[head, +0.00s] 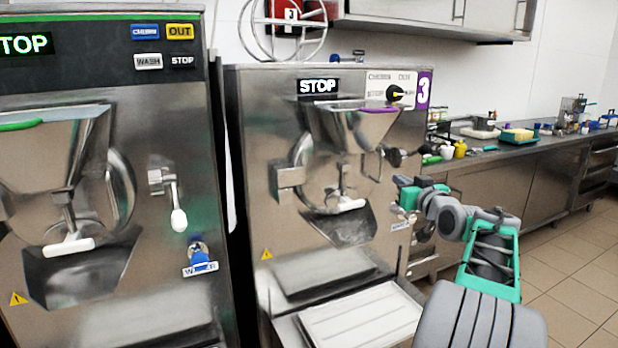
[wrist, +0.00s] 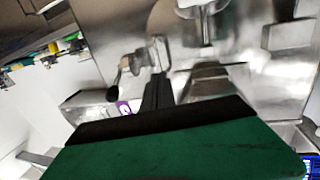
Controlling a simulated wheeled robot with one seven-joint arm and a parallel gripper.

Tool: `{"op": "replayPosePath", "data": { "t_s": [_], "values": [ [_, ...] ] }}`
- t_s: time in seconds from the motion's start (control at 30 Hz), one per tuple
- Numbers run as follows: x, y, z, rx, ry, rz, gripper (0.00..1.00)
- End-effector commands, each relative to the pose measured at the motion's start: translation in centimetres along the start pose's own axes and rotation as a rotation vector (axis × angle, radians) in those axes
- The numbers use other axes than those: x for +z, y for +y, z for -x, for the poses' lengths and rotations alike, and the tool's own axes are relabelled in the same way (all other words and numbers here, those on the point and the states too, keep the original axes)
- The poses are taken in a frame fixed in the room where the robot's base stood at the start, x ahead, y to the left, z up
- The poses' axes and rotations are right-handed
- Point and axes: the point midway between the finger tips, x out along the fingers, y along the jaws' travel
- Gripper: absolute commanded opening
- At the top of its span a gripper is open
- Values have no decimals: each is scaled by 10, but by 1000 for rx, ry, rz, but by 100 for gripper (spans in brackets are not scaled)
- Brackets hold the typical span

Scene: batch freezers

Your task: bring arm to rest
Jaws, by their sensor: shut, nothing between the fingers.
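My gripper (head: 399,182) is at the right front of the freezer marked 3 (head: 250,150), with my green and grey arm bent behind it. In the wrist view my gripper (wrist: 158,80) shows as black fingers close together with nothing between them. The wrist picture is turned over, with the freezer's steel front (wrist: 240,60) behind the fingers.
Another freezer (head: 160,120) stands at the left, its display reading STOP. A steel counter (head: 500,158) with small containers and a yellow block (head: 517,135) runs along the right wall. A white tray (head: 360,318) lies below freezer 3. Tiled floor (head: 570,270) is open at the right.

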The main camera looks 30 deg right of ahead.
Motion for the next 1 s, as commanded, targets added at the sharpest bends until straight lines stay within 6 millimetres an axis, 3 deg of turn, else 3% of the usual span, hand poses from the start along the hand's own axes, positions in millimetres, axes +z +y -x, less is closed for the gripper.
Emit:
{"op": "replayPosePath", "data": {
  "t_s": [0.07,0.17,0.2,0.27,0.3,0.37,0.4,0.47,0.5,0.6,0.73,0.83,1.0],
  "values": [
    [-5,-39,-7,-35,-61,-2,0],
    [2,-115,-8,-94,-209,-6,0],
    [9,-150,-2,-120,-285,-5,0],
    [21,-200,15,-153,-401,1,0],
    [30,-230,30,-174,-478,6,0],
    [44,-272,60,-200,-595,21,0],
    [53,-296,84,-217,-672,32,0],
    [67,-328,125,-236,-788,56,0],
    [76,-345,155,-247,-865,73,0],
    [98,-370,230,-258,-1039,123,0],
    [120,-376,299,-251,-1195,176,0],
    [129,-374,322,-242,-1248,193,0],
    [131,-373,325,-241,-1255,196,0]
  ]
}}
